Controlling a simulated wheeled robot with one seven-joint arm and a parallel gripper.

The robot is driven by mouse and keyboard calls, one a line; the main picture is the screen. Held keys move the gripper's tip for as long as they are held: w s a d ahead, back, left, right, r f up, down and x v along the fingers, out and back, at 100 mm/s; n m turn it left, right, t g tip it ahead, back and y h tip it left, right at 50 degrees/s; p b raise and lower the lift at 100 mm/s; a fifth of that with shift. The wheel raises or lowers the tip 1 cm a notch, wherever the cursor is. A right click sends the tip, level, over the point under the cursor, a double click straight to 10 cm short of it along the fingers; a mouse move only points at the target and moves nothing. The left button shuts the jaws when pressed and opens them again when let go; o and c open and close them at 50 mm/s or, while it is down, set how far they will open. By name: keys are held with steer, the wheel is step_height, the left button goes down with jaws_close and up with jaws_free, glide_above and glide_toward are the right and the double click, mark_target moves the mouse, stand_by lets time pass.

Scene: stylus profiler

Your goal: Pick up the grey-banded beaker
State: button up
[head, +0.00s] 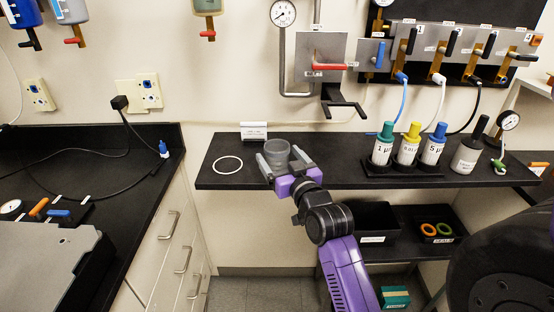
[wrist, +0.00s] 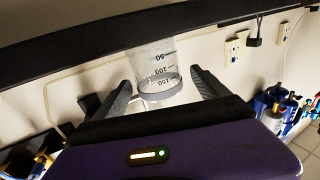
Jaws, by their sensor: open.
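The grey-banded beaker (head: 277,150) is a clear cup standing on the black shelf in the head view. In the wrist view the beaker (wrist: 157,72) appears upside down, with a grey band at its rim and volume marks on its side. My gripper (head: 283,158) is open at the beaker, with one finger on each side of it. In the wrist view my gripper (wrist: 157,86) shows gaps between both fingers and the beaker wall. The far side of the beaker is hidden.
A white ring (head: 227,165) lies on the shelf (head: 330,179) left of the beaker, with a small white sign (head: 254,131) behind. Several capped bottles, including a green-capped one (head: 383,148), stand to the right. A lever box (head: 322,60) hangs on the wall above.

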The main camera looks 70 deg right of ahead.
mark_target(273, 146)
steer(key=p+x, duration=0.1)
steer(key=x, duration=0.4)
steer(key=shift+w+d, duration=0.15)
steer(key=shift+d, duration=0.25)
steer(key=shift+c, duration=0.4)
steer(key=c, duration=1.4)
